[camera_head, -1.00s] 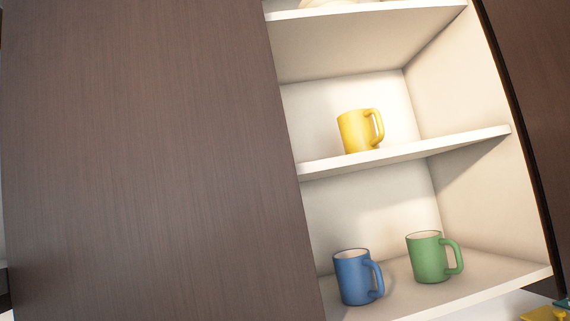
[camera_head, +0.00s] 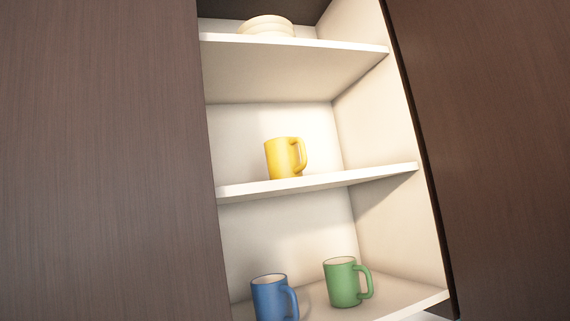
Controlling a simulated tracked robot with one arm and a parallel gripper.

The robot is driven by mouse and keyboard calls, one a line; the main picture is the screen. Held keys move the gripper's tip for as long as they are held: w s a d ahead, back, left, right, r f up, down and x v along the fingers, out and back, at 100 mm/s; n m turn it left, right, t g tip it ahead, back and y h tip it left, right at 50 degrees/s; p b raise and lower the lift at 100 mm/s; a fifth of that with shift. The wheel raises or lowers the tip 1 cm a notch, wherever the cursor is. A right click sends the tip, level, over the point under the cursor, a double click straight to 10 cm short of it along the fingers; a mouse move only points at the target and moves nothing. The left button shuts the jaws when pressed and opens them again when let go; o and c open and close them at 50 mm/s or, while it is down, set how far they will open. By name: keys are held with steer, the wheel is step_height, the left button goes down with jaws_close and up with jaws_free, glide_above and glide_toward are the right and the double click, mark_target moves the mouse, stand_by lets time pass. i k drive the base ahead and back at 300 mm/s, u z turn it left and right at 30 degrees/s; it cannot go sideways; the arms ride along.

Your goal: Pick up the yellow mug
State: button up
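The yellow mug (camera_head: 281,158) stands upright on the middle shelf (camera_head: 320,182) of an open cabinet, near the centre of the view. Its handle points to the right. Nothing touches it or stands in front of it. My gripper is not in view.
A blue mug (camera_head: 269,298), cut by the lower frame edge, and a green mug (camera_head: 342,284) stand on the shelf below. Pale stacked dishes (camera_head: 266,27) sit on the top shelf. Dark wood panels flank the opening at left (camera_head: 100,160) and right (camera_head: 490,160).

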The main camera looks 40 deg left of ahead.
mark_target(283, 153)
steer(key=z, duration=2.05)
steer(key=i, duration=1.7)
steer(key=u, duration=2.55)
steer(key=i, duration=0.1)
steer(key=u, duration=1.55)
